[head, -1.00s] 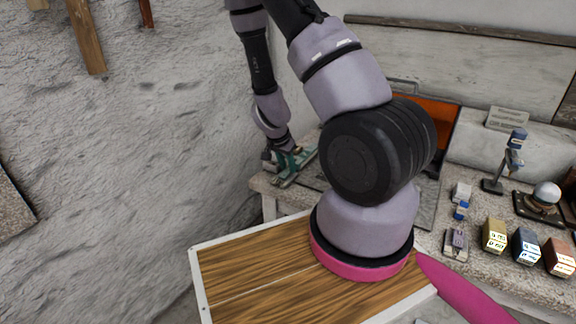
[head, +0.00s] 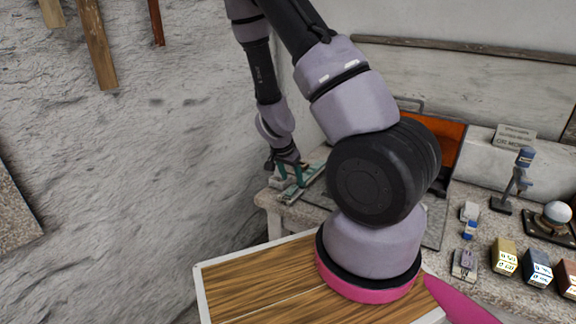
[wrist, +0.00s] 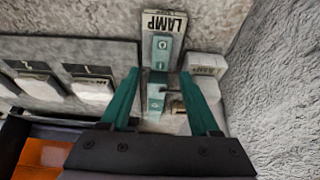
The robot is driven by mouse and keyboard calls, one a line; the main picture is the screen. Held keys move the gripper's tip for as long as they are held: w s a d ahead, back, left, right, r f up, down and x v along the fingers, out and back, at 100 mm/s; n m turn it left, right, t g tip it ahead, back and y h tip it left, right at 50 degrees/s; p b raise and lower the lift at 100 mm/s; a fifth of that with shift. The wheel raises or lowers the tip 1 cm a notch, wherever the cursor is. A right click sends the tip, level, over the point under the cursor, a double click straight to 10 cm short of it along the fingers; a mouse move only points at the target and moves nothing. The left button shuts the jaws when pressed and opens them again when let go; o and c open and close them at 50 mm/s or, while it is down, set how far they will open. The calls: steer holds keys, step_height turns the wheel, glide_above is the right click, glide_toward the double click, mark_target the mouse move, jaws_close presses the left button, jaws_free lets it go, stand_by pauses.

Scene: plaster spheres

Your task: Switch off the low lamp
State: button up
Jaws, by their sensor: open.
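A small plate marked LAMP (wrist: 166,22) stands at the top middle of the wrist view. Below it is a teal switch piece (wrist: 161,52) with O and I marks, and a teal block (wrist: 156,95) sits nearer me. My gripper (wrist: 160,76) has teal fingers, spread apart, one on each side of the teal switch parts. I cannot tell whether they touch. In the head view my gripper (head: 296,182) is low over the bench's left end, and the switch is hard to make out there. Which fixture is the low lamp is unclear.
Left of the switch are white blocks with plates marked 1 (wrist: 93,88) and 2. A pale block (wrist: 206,68) is close on the right, beside the rough wall (wrist: 285,80). On the bench's right are a white ball (head: 556,213), a blue-headed stand (head: 515,180) and coloured boxes (head: 504,256).

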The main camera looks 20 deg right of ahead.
steer(key=v, duration=0.7)
steer(key=shift+r, duration=0.35)
steer(key=shift+s+a, duration=0.1)
steer(key=s+a+r+n+t+y, duration=0.1)
steer(key=s+a+r+n+y, duration=0.15)
steer(key=r, duration=0.55)
steer(key=s+a+r+n+t+y, duration=0.1)
steer(key=a+r+y, duration=0.3)
steer(key=r, duration=0.5)
steer(key=s+r+n+t, duration=0.3)
steer(key=s+r, duration=0.9)
steer(key=r, duration=0.4)
steer(key=shift+d+r+n+h, duration=0.25)
steer(key=shift+n+h, duration=0.1)
steer(key=shift+h, duration=0.1)
steer(key=shift+s, duration=0.1)
